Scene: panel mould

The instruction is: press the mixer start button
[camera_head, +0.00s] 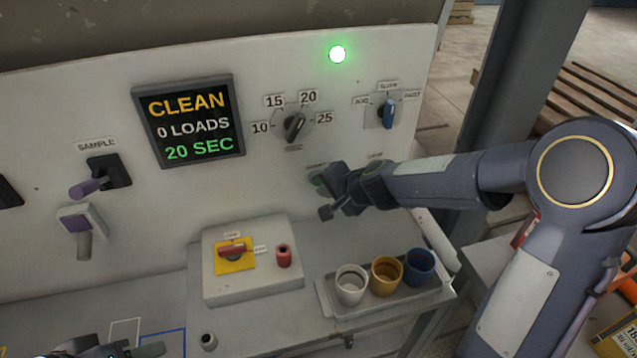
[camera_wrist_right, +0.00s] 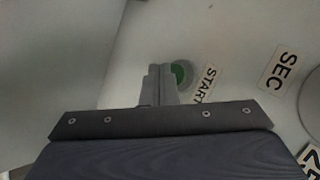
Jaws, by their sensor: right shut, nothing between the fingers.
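The green start button (camera_head: 318,181) is on the upright panel, mostly hidden by my right gripper in the head view. In the right wrist view the button (camera_wrist_right: 181,72) shows just right of the fingertips, beside a START label. My right gripper (camera_head: 332,190) is shut and empty, its fingers pointing at the panel; its tips (camera_wrist_right: 160,72) partly cover the button's edge. I cannot tell whether they touch it. My left gripper (camera_head: 110,350) shows only partly at the bottom left edge, and its jaws are unclear.
The display (camera_head: 190,120) reads CLEAN, 0 LOADS, 20 SEC. A green lamp (camera_head: 337,54) glows above. A timer knob (camera_head: 294,126) and a blue switch (camera_head: 388,113) are above my right gripper.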

